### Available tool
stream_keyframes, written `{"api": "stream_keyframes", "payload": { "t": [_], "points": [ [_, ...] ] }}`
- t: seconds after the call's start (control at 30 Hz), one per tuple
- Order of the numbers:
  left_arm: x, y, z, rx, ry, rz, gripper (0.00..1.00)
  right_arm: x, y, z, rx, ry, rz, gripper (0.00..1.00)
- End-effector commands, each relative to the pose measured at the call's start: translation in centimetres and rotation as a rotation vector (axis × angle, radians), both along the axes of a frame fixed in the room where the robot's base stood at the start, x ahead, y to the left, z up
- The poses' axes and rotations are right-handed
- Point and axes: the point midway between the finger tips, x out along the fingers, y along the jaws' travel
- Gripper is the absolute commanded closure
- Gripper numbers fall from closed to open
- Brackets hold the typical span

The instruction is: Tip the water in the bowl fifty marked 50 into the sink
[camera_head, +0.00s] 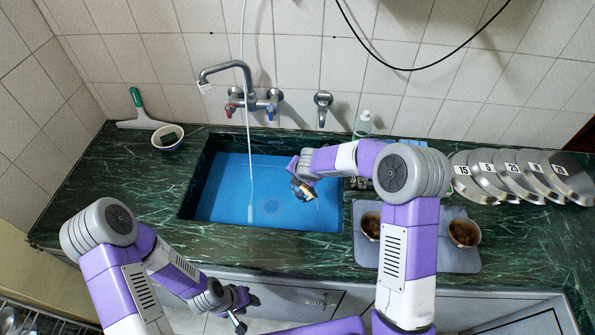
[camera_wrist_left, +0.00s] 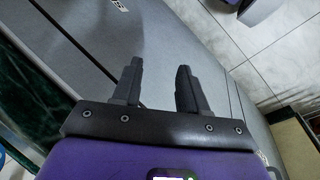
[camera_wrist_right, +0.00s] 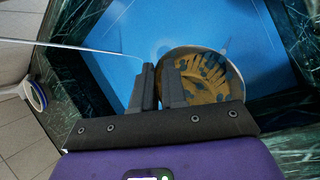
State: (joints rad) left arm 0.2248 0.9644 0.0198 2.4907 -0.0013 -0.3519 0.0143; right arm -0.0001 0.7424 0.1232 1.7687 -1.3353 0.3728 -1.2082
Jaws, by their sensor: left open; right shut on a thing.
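My right gripper (camera_head: 299,183) is over the blue-bottomed sink (camera_head: 225,190) and shut on the rim of a bowl (camera_head: 304,194). In the right wrist view, the fingers (camera_wrist_right: 160,88) pinch the edge of this round bowl (camera_wrist_right: 218,75). Brown patches show on its inner surface. The bowl looks tilted over the sink, but no water can be made out in it and no mark 50 is readable. My left gripper (camera_head: 240,305) is open and empty in front of the counter; its spread fingers (camera_wrist_left: 158,88) show in the left wrist view.
A grey mat (camera_head: 440,265) right of the sink carries two bowls with brown contents (camera_head: 370,225) (camera_head: 463,233). Numbered discs (camera_head: 520,175) stand behind it. A tap (camera_head: 240,85) and a thin white hose (camera_head: 247,150) hang over the sink. A small bowl (camera_head: 167,147) stands left.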

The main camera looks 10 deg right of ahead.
Motion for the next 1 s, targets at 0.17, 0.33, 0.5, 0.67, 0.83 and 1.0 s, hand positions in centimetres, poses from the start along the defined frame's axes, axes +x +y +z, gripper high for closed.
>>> {"api": "stream_keyframes", "payload": {
  "t": [0.17,0.33,0.5,0.67,0.83,1.0],
  "points": [
    [0.0,0.0,1.7,0.000,0.000,0.000,0.57,0.1,-0.4,0.2,0.039,0.014,-0.002,1.00],
    [0.0,0.0,3.0,0.000,0.000,0.000,0.57,0.1,-0.7,0.1,0.078,0.025,-0.004,1.00],
    [0.0,0.0,4.3,0.000,0.000,0.000,0.57,0.2,-0.8,0.1,0.103,0.034,-0.001,1.00],
    [0.0,0.0,5.5,0.000,0.000,0.000,0.57,0.3,-0.9,0.0,0.129,0.042,0.000,1.00],
    [0.0,0.0,6.7,0.000,0.000,0.000,0.57,0.3,-1.1,0.0,0.155,0.049,-0.001,1.00],
    [0.0,0.0,8.0,0.000,0.000,0.000,0.57,0.3,-1.3,0.0,0.183,0.055,-0.004,1.00]
  ]
}}
